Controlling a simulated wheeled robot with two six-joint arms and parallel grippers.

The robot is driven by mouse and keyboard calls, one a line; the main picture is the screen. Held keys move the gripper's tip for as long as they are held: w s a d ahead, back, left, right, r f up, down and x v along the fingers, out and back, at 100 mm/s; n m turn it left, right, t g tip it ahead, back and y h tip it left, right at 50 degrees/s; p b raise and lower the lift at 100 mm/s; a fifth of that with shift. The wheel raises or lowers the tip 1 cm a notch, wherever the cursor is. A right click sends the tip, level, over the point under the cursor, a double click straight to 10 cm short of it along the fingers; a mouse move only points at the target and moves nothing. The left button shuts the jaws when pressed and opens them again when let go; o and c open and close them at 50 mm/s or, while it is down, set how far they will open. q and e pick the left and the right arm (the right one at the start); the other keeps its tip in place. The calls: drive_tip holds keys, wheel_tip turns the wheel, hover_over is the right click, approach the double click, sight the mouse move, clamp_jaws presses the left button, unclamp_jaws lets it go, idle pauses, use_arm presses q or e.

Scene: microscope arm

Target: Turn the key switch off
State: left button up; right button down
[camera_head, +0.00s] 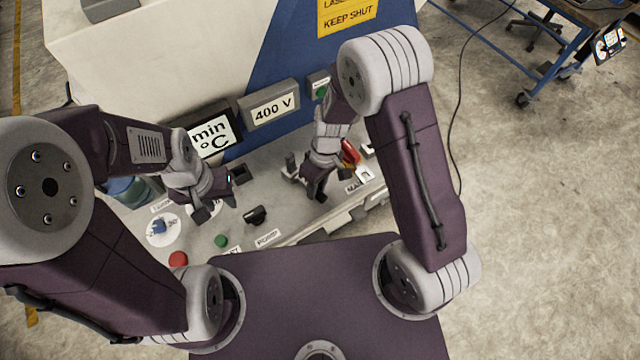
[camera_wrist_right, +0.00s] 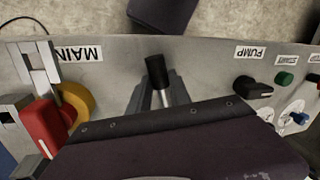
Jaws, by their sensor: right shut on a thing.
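My right gripper (camera_head: 318,192) is low over the grey control panel (camera_head: 285,225). In the right wrist view its grey fingers (camera_wrist_right: 160,98) are shut around the metal shaft of a black-ended control (camera_wrist_right: 157,71). This control has no readable label, and I cannot tell for sure that it is the key switch. A black turn knob (camera_head: 256,215) sits by the PUMP label; it also shows in the right wrist view (camera_wrist_right: 253,88). My left gripper (camera_head: 215,205) hangs over the panel's left part; its finger gap is unclear.
A red handle on a yellow base (camera_wrist_right: 45,122) stands by the MAIN label (camera_wrist_right: 80,53). Green (camera_head: 221,241) and red (camera_head: 178,259) buttons and a blue knob on a white dial (camera_head: 163,228) are at the left. Display boxes (camera_head: 270,108) stand behind.

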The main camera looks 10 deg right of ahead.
drive_tip(key=shift+s+a+m+t+b, duration=0.15)
drive_tip(key=shift+s+a+m+b, duration=0.15)
drive_tip(key=shift+a+m, duration=0.3)
drive_tip(key=shift+s+a+m+t+b, duration=0.2)
drive_tip(key=shift+s+a+m, duration=0.15)
drive_tip(key=shift+m, duration=0.45)
drive_tip(key=shift+a, duration=0.1)
drive_tip(key=c, duration=1.2)
unclamp_jaws()
drive_tip(key=shift+r, duration=0.1)
drive_tip(key=r, duration=0.3)
drive_tip(key=d+r, duration=0.1)
drive_tip(key=r, duration=0.4)
drive_tip(key=shift+w+d+r, duration=0.3)
drive_tip(key=shift+r, duration=0.1)
